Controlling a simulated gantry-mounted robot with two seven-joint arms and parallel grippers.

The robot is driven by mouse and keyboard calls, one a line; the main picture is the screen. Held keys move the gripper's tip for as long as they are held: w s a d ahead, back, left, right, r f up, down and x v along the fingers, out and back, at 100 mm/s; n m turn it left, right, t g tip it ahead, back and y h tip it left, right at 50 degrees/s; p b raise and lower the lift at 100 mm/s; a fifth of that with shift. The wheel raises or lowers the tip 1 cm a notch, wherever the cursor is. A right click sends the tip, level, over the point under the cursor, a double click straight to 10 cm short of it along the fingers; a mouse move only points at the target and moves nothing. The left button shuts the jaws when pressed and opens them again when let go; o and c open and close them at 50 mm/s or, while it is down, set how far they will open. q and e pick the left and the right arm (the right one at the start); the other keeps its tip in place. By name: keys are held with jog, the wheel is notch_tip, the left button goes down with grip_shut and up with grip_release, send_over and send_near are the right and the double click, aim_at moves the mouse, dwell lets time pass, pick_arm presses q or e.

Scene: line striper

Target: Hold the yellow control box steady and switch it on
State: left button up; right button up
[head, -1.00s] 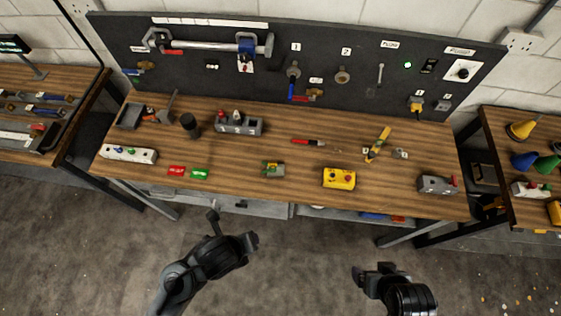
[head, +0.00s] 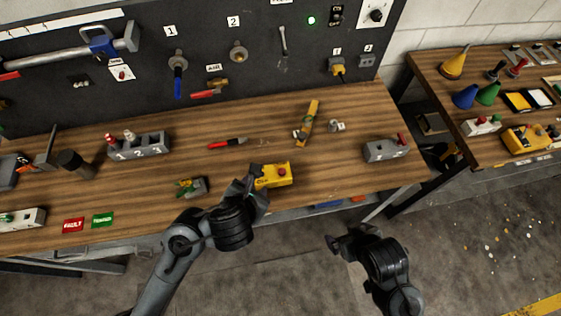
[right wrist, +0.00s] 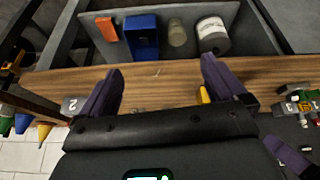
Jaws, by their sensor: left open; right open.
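The yellow control box (head: 279,174), with a red button on top, stands near the front edge of the wooden bench in the head view. My left gripper (head: 257,184) is open at the box's left end, its fingers overlapping that end in the picture. I cannot tell whether they touch it. My right gripper (head: 350,237) is open and empty in front of the bench, to the right of the box. In the right wrist view its two fingers (right wrist: 163,82) are spread wide. A small yellow patch beside one finger there is mostly hidden.
A grey box with a red lever (head: 387,149) stands at the bench's right end. A yellow tool (head: 308,122), a red-handled screwdriver (head: 228,144) and a small green-yellow part (head: 192,186) lie around the control box. Below the bench is a grey shelf with a blue bin (right wrist: 142,38).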

jog(key=w+a+r+n+t+y, duration=0.35)
jog(key=w+a+r+n, duration=0.25)
jog(key=w+a+r, duration=0.55)
jog(key=w+a+r+n+t+y, duration=0.3)
jog(key=w+a+r+n+y, duration=0.4)
jog(key=w+a, duration=0.65)
jog(key=a+r+n+g, duration=0.2)
jog(key=a+n, duration=0.1)
jog(key=a, duration=0.2)
jog(key=g+h, duration=0.7)
jog(key=g, duration=0.3)
send_near(275, 172)
jog(key=shift+w+a+f+n, duration=0.1)
jog(key=shift+a+f+n, duration=0.05)
jog(key=shift+f+n, duration=0.35)
jog(key=shift+f, duration=0.4)
jog(key=x, duration=0.9)
jog(key=shift+a+f, duration=0.3)
